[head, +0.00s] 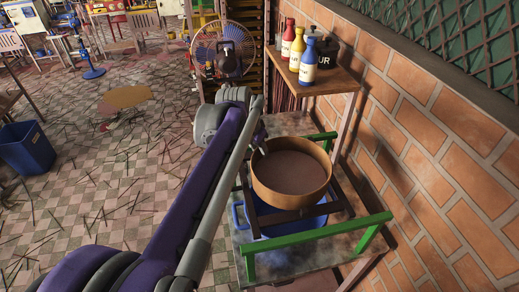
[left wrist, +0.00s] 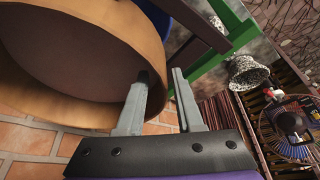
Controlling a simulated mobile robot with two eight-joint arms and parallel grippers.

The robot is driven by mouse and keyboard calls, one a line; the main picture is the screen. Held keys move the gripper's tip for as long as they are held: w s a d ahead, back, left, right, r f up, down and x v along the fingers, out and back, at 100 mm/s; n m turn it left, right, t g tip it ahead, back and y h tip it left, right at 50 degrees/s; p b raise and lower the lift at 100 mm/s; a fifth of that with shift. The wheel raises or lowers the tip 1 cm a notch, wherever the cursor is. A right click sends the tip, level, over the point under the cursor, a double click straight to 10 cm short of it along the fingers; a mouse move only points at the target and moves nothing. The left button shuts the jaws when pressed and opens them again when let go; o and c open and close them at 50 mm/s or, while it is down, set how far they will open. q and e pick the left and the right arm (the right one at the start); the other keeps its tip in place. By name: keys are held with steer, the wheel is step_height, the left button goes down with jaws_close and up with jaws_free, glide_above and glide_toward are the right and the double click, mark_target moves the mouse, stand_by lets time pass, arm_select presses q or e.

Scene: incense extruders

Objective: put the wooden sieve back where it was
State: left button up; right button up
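The wooden sieve (head: 290,172) is a round tan hoop with a brown inside. It sits over a dark wooden rack (head: 290,215) above a blue basin (head: 308,226), against the brick wall. My left gripper (head: 259,147) is at the left edge of its rim. In the left wrist view the sieve (left wrist: 75,50) fills the upper left. The left gripper's fingers (left wrist: 162,80) stand either side of the rim, one over the inside. Whether both fingers press on it is unclear. My right gripper is out of view.
A table (head: 222,278) with green bars (head: 325,245) carries the rack. A wooden shelf (head: 335,82) with several bottles (head: 307,65) and a black pot (head: 328,52) stands behind. A fan (head: 222,50) stands further back. Sticks litter the tiled floor at left, near a blue bin (head: 27,148).

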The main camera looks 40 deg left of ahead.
arm_select(q)
steer(key=shift+f, duration=0.3)
steer(key=v, duration=1.1)
steer(key=shift+d, duration=0.3)
